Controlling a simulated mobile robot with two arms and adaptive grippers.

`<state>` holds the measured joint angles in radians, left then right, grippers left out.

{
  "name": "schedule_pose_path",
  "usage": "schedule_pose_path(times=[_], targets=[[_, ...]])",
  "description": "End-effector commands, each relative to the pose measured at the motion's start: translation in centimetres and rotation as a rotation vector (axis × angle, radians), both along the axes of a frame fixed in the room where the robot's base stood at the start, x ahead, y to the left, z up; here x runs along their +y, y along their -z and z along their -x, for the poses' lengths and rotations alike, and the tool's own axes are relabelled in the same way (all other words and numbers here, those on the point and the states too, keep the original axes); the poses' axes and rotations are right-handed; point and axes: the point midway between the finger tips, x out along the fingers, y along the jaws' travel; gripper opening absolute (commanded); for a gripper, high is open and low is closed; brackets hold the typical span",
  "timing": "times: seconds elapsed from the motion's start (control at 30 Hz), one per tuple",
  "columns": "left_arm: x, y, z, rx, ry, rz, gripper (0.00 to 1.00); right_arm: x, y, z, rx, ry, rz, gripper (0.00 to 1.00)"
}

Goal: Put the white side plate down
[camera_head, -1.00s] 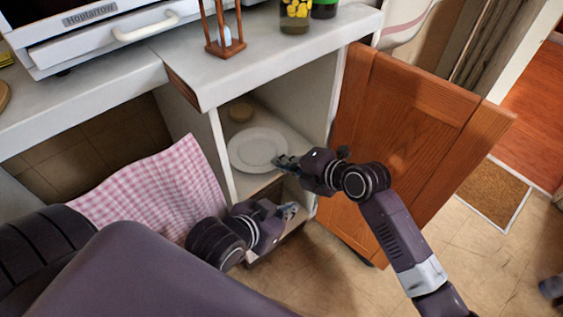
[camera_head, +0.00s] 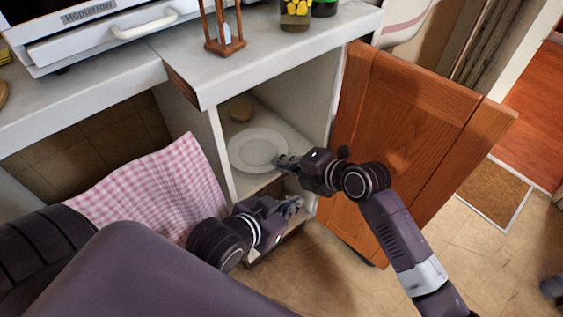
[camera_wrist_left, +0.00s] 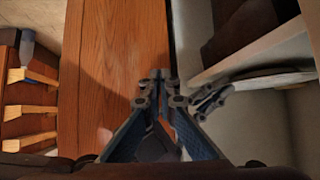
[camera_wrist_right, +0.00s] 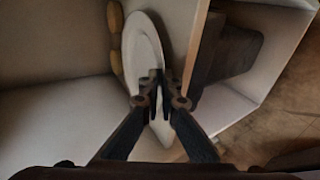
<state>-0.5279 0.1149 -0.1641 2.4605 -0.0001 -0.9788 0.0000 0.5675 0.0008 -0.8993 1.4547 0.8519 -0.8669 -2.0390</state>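The white side plate (camera_head: 258,147) is inside the open cabinet, roughly level, at the shelf. Whether it touches the shelf or hovers just above is hard to tell. My right gripper (camera_head: 281,161) is at the plate's right rim. In the right wrist view its fingers (camera_wrist_right: 159,82) are closed with the plate (camera_wrist_right: 143,45) between them. The plate also shows nearly edge-on in the left wrist view (camera_wrist_left: 262,80). My left gripper (camera_head: 296,203) is below and in front of the shelf, its fingertips (camera_wrist_left: 158,76) together with nothing seen between them.
The open wooden door (camera_head: 410,140) stands close on the right. A pink checked cloth (camera_head: 150,187) hangs at left. The countertop (camera_head: 270,50) is above, holding an hourglass-like stand (camera_head: 222,35).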

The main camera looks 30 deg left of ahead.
Motion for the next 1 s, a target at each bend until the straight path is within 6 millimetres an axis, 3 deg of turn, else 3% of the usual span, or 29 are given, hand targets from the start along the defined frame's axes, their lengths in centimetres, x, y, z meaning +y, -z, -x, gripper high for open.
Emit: schedule_pose_path(times=[0.73,0.93,1.0], targets=[[-0.4,-1.2,-1.1,-0.065,0.005,0.015,0.0,0.0,0.1,0.0,-0.002,-0.001,-0.003,0.0],[-0.5,-1.3,-1.1,-0.066,0.005,0.015,0.0,0.0,0.2,0.0,0.0,0.0,-0.001,0.23],[-0.5,-1.2,-1.1,-0.066,0.005,0.015,0.0,0.0,0.2,0.0,0.0,0.0,0.0,0.25]])
